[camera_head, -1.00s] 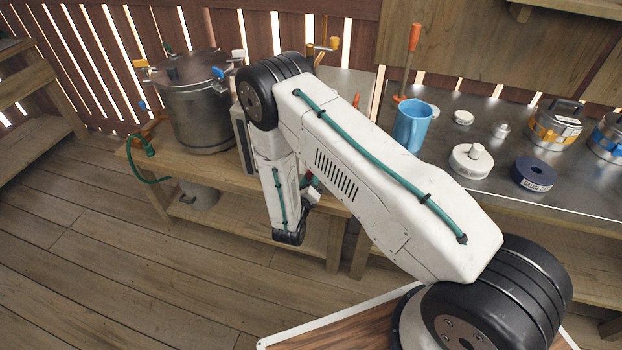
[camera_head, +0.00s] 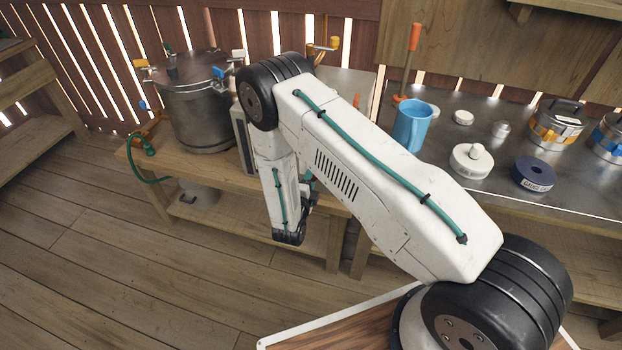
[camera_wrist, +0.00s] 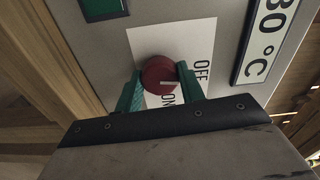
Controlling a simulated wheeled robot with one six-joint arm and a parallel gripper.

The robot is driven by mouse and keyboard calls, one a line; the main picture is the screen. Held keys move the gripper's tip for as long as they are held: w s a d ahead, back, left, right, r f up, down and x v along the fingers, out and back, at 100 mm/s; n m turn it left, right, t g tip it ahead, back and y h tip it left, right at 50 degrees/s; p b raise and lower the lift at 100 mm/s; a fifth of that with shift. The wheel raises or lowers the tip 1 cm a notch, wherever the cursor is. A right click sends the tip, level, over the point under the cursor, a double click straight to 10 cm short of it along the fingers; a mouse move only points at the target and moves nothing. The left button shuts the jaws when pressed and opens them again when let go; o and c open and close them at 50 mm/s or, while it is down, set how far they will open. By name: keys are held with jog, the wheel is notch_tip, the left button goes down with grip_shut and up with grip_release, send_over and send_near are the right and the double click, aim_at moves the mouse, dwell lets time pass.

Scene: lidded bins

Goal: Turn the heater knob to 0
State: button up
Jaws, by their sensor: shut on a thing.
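The red round knob (camera_wrist: 157,70) sits on a white label plate (camera_wrist: 196,36) on a grey panel in the wrist view. A short white mark on the knob points to the right in the picture, toward the area between the words OFF and ON. No 0 is readable on the plate. My gripper (camera_wrist: 160,77) is shut on the knob, with one green finger on each side of it. Part of the knob's lower edge is close to the gripper body. In the head view my arm hides the knob and the fingers.
A white display reading °C (camera_wrist: 266,32), its number cut off, and a green part (camera_wrist: 103,8) flank the plate. In the head view, a large metal pot (camera_head: 195,110) stands on the wooden bench, left of my arm. A blue jug (camera_head: 412,127) stands on the right table.

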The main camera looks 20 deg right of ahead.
jog(key=shift+n, duration=0.8)
jog(key=o, duration=1)
jog(key=shift+c, duration=0.2)
jog(key=v, duration=0.8)
